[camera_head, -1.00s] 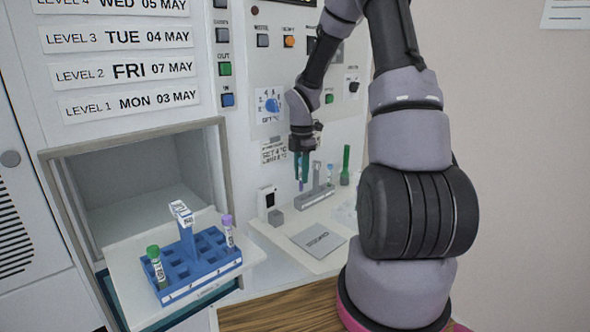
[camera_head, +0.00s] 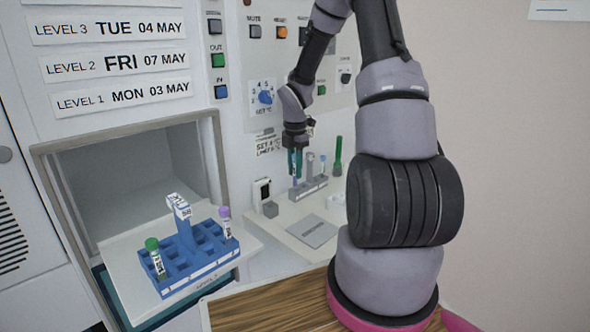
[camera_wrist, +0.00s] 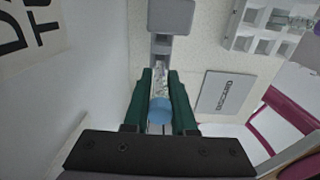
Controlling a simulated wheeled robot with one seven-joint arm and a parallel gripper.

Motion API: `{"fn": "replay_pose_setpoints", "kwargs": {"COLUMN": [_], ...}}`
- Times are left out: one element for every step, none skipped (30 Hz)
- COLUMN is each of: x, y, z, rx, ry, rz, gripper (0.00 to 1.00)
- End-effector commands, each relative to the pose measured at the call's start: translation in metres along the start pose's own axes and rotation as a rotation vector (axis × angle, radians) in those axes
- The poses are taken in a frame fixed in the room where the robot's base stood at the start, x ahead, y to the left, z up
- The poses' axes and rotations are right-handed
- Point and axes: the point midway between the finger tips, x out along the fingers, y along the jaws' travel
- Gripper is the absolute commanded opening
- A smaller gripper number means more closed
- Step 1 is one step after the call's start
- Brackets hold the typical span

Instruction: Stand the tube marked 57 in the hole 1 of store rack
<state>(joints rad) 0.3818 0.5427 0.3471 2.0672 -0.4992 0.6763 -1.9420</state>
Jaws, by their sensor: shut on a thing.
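My gripper (camera_head: 296,172) is low over the ledge at the left end of a grey rack (camera_head: 310,190). In the wrist view my green fingers (camera_wrist: 160,103) are closed around a tube with a blue cap (camera_wrist: 160,110); its number is not readable. In the head view the fingers mostly hide this tube. A blue rack (camera_head: 188,283) with several square holes stands on the pulled-out shelf, with numbers too small to read along its front. It holds a green-capped tube (camera_head: 154,255) at its left and a purple-capped tube (camera_head: 225,222) at its right.
A flat grey plate (camera_head: 312,231) lies on the ledge. The open compartment's frame (camera_head: 215,150) and a control panel (camera_head: 290,75) are close by.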

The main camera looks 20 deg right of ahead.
Motion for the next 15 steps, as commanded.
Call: {"fn": "replay_pose_setpoints", "kwargs": {"x": [0.0008,0.0012,0.0018,0.002,0.0021,0.002,0.002,0.002,0.002,0.002,0.0022,0.0027,0.0032,0.0038,0.0048], "y": [-0.0001,-0.0001,-0.0001,-0.0001,-0.0001,0.0,0.0,0.0,0.0,0.0,0.0,0.0,-0.0001,-0.0001,-0.0001], "z": [0.0,0.0,0.0001,0.0001,0.0001,0.0001,0.0001,0.0001,0.0,0.0,0.0,0.0,-0.0001,-0.0001,-0.0002], "rx": [0.0,0.0,0.0,0.0,0.0,0.0,0.0,0.0,0.0,0.0,0.0,0.0,0.0,-0.001,-0.001], "ry": [0.0,0.0,0.0,0.0,0.0,0.0,0.0,0.0,0.0,0.0,0.0,0.0,0.0,0.001,0.001], "rz": [0.0,0.0,0.0,0.0,0.0,0.0,0.0,0.0,0.0,0.0,0.0,0.0,0.0,0.0,0.0], "gripper": [0.0,0.0,0.0,0.0,0.0,0.0,0.0,0.0,0.0,0.0,0.0,0.0,0.0,0.0,0.0]}}
